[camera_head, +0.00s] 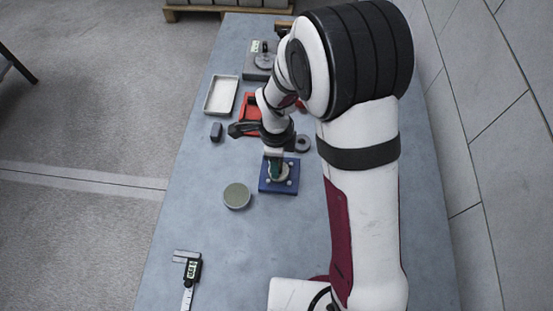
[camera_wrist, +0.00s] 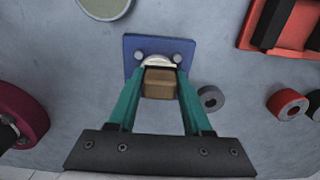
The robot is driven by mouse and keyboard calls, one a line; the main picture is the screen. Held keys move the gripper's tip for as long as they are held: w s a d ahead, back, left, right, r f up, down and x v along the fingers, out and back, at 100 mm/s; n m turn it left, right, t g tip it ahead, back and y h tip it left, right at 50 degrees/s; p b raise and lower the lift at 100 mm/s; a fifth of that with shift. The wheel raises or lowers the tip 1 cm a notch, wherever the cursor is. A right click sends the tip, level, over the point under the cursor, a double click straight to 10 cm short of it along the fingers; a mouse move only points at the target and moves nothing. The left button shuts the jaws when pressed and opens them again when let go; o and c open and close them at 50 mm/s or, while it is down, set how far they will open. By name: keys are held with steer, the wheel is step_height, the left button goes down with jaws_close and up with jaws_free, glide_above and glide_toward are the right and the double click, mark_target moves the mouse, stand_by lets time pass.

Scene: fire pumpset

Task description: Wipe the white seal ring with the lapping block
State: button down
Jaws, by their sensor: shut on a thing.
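My gripper (camera_wrist: 160,74) is shut on a brown lapping block (camera_wrist: 160,84), held between its two teal fingers. In the head view my gripper (camera_head: 275,166) points down over the blue fixture plate (camera_head: 266,186). The white seal ring (camera_wrist: 158,61) lies on the blue plate, between its round pegs; its near part is hidden behind the block and fingers. The block is at the ring's near edge in the wrist view; I cannot tell whether they touch. The ring also shows partly in the head view (camera_head: 283,174), where the block is hard to make out.
A round green-topped disc (camera_head: 237,196) lies left of the plate, a caliper (camera_head: 189,277) nearer the front. A white tray (camera_head: 207,96) and red tray (camera_head: 247,114) lie farther back. The front-left table is mostly clear.

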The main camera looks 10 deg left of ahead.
steer(key=shift+s+d, duration=0.25)
steer(key=shift+d, duration=0.35)
steer(key=shift+s+d, duration=0.25)
steer(key=shift+d, duration=0.3)
steer(key=shift+d+r, duration=0.1)
steer(key=shift+d, duration=0.05)
step_height(320, 180, up, 8)
